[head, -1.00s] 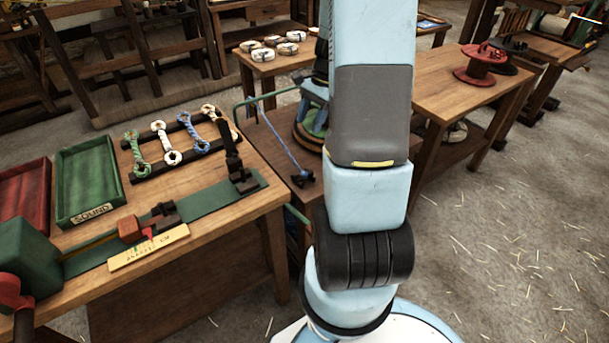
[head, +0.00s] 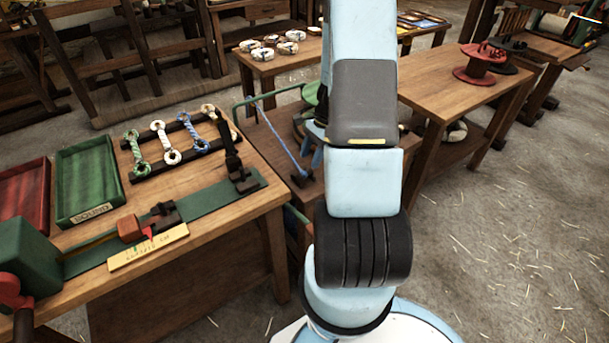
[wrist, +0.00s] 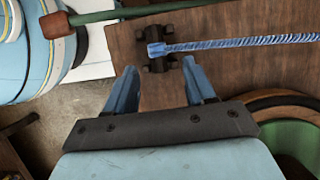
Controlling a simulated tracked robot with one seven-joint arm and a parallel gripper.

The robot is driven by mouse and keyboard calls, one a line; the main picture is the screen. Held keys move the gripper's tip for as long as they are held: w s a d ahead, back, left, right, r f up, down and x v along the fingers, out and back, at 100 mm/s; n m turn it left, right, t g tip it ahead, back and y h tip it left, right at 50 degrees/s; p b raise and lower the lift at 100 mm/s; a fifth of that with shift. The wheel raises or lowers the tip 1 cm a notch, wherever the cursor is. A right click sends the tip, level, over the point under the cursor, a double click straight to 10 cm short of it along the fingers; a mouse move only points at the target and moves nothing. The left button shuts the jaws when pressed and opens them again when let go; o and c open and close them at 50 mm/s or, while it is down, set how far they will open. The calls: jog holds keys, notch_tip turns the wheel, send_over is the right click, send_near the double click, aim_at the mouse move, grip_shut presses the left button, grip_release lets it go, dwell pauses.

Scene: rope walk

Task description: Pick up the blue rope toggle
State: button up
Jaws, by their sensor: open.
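A blue rope (head: 280,140) runs at a slant across the small brown table between the workbench and my arm. In the wrist view the rope (wrist: 240,43) ends at the left in a thicker blue piece (wrist: 156,50), which looks like the toggle. This piece lies in a dark cradle (wrist: 172,35) on the brown board. My gripper (wrist: 158,66) is open and empty. Its two blue fingers point at the cradle, with the blue piece just beyond and between the tips, apart from them. In the head view my arm hides most of the gripper.
A dark rack (head: 184,148) on the workbench holds several looped rope pieces, one of them blue (head: 194,133). A green tray (head: 90,180) stands left of it. A green bar (wrist: 120,15) passes near the cradle. A round green-topped thing (wrist: 290,140) is at lower right.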

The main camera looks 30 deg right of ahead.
aim_at(304, 172)
jog(key=shift+x, duration=2.75)
jog(key=shift+s+a+r, duration=0.1)
jog(key=shift+s+a, duration=0.05)
grip_shut()
